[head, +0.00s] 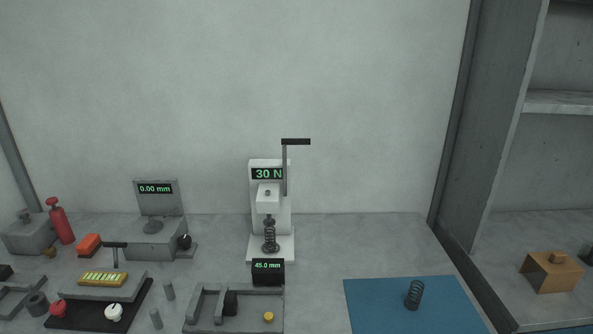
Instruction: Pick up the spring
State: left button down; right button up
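A dark coil spring (414,294) stands upright, slightly tilted in the picture, on the blue mat (375,308) at the lower right of the head view. A second dark spring (270,236) stands in the white press (283,215) at the centre, under its plunger. The press display reads 30 N, and a small display in front of it reads 45.0 mm. Neither of my grippers shows in the head view.
At left are a grey gauge (154,238) reading 0.00 mm, a red bottle-like object (61,222) and a black board with knobs (72,321). A grey fixture (256,318) lies in front of the press. Bench between press and mat is clear.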

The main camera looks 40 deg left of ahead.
aim_at(269, 240)
jog(key=u, duration=1.35)
